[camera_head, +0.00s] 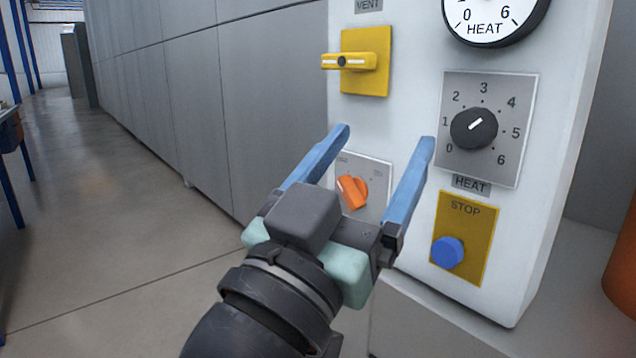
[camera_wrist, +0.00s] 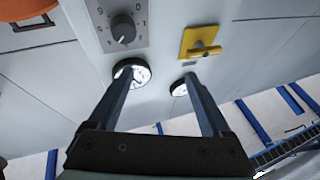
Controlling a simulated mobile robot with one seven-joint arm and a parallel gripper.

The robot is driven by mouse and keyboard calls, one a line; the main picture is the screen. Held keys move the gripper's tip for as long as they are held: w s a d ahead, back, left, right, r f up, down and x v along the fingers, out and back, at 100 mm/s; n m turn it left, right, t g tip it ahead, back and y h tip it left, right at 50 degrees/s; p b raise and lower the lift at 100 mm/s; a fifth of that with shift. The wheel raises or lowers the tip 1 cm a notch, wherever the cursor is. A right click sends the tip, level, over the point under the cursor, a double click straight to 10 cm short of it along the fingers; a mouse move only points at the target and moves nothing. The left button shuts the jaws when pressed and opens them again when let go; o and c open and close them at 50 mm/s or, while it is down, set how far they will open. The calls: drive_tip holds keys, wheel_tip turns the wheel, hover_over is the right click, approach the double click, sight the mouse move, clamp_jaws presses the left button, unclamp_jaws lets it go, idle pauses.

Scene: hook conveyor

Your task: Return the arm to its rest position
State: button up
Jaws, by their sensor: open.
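My gripper (camera_head: 386,140) is open, its two blue fingers wide apart with nothing between them. In the head view it is in front of a white control panel (camera_head: 400,110), near an orange knob (camera_head: 352,191) on a grey plate, which it partly covers. I cannot tell whether a finger touches the panel. In the wrist view the gripper (camera_wrist: 156,78) points along the panel, with two round gauges (camera_wrist: 136,70) showing near its fingertips.
The panel also carries a yellow vent handle (camera_head: 349,62), a black heat dial (camera_head: 474,128), a heat gauge (camera_head: 492,14) and a blue stop button (camera_head: 447,252). Grey cabinets (camera_head: 250,100) line the left. The floor (camera_head: 110,200) there is clear. An orange object (camera_head: 622,265) stands at the right edge.

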drive_tip(key=s+a+r+n+t+y+p, duration=0.2)
drive_tip(key=s+a+r+n+t+y, duration=0.15)
drive_tip(key=r+y, duration=0.3)
drive_tip(key=s+a+r+n+t+y+p, duration=0.2)
drive_tip(key=s+r+n+t+y, duration=0.3)
drive_tip(key=r, duration=0.3)
wheel_tip(320, 180, up, 36)
drive_tip(key=w+m+y+p, duration=0.1)
drive_tip(key=p, duration=3.5)
drive_tip(key=shift+w, duration=0.2)
